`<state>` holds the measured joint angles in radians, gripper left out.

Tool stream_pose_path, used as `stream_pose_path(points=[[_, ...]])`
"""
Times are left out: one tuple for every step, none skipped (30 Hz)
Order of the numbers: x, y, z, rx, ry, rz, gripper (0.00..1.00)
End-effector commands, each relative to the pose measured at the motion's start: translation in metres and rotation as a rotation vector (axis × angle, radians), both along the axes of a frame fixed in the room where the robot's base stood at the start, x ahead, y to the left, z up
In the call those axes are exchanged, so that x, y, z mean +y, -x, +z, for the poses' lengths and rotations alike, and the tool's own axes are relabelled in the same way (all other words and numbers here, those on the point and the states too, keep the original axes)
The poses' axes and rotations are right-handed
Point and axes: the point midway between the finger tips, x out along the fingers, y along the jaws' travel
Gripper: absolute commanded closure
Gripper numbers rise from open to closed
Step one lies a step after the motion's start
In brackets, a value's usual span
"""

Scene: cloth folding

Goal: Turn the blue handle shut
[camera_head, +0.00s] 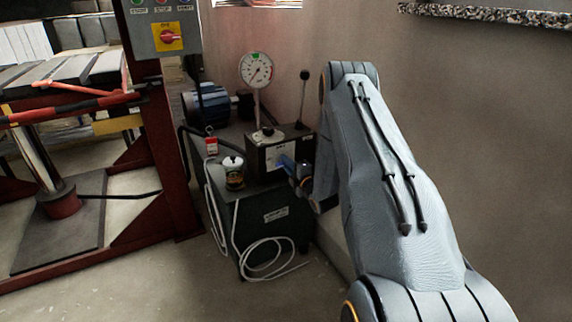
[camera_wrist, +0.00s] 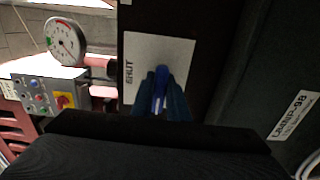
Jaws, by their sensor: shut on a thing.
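The blue handle (camera_wrist: 161,80) sits on a pale label plate (camera_wrist: 182,52) on the dark box's face, in the wrist view. The plate's lettering is partly covered; "HUT" can be read at its left side. My gripper (camera_wrist: 160,98) is shut on the handle, with a dark finger on each side of it. In the head view my gripper (camera_head: 299,172) is at the front of the black valve box (camera_head: 268,155), and a bit of blue shows there. Most of the handle's shape is hidden by the fingers.
A dial gauge (camera_head: 256,69) and a black-knobbed lever (camera_head: 304,92) stand up from the box. A small can (camera_head: 233,172) and a red tag (camera_head: 211,146) are to its left. A red press frame (camera_head: 165,150) stands further left; a wall is at the right.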

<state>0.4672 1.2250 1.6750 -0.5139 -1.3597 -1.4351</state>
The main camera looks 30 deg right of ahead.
Motion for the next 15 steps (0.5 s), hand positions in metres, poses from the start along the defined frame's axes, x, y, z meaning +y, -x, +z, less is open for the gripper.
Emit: stream_pose_path(points=[[0.0, 0.0002, -0.0003, 0.001, -0.011, 0.0, 1.0], [0.0, 0.0002, -0.0003, 0.002, -0.021, 0.0, 1.0], [0.0, 0.0002, -0.0003, 0.002, -0.037, 0.0, 1.0], [0.0, 0.0002, -0.0003, 0.003, -0.049, 0.0, 1.0], [0.0, 0.0002, -0.0003, 0.003, -0.065, 0.0, 1.0], [0.0, 0.0002, -0.0003, 0.004, -0.088, 0.0, 1.0], [0.0, 0.0002, -0.0004, 0.005, -0.107, 0.0, 1.0], [0.0, 0.0002, -0.0003, 0.005, -0.128, 0.0, 1.0], [0.0, 0.0002, -0.0004, 0.006, -0.158, 0.0, 1.0], [0.0, 0.0003, -0.0004, 0.007, -0.182, 0.0, 1.0], [0.0, 0.0002, -0.0004, 0.008, -0.208, 0.0, 1.0], [0.0001, 0.0003, -0.0004, 0.009, -0.243, 0.0, 1.0], [0.0, 0.0003, -0.0004, 0.01, -0.271, 0.0, 1.0], [0.0, 0.0003, -0.0004, 0.011, -0.299, 0.0, 1.0], [0.0001, 0.0003, -0.0005, 0.013, -0.337, 0.0, 1.0]])
